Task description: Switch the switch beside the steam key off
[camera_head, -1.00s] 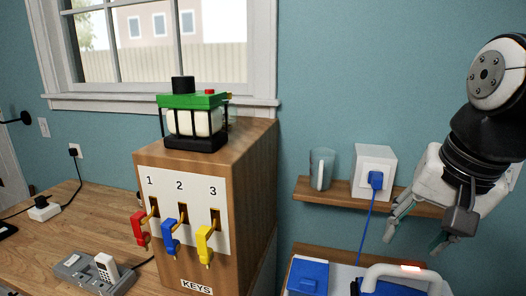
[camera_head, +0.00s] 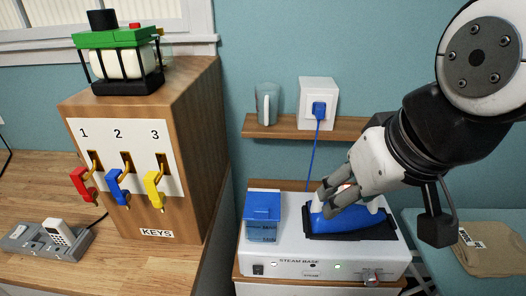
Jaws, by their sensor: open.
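The white steam base (camera_head: 290,253) stands at the lower middle, labelled STEAM BASE. A small dark rocker switch (camera_head: 258,269) sits at the left of its front face; its position is too small to read. A grey knob or key-like part (camera_head: 371,277) is at the front right; I cannot tell which. My gripper (camera_head: 328,204) is open, in front of and overlapping the blue iron (camera_head: 350,222) on the base. Whether it touches the iron is unclear, and its fingers hide part of it.
A wooden cabinet (camera_head: 195,150) at left carries red (camera_head: 82,183), blue (camera_head: 117,187) and yellow (camera_head: 154,188) hanging keys marked KEYS. A blue tank (camera_head: 262,218) is on the base's left.

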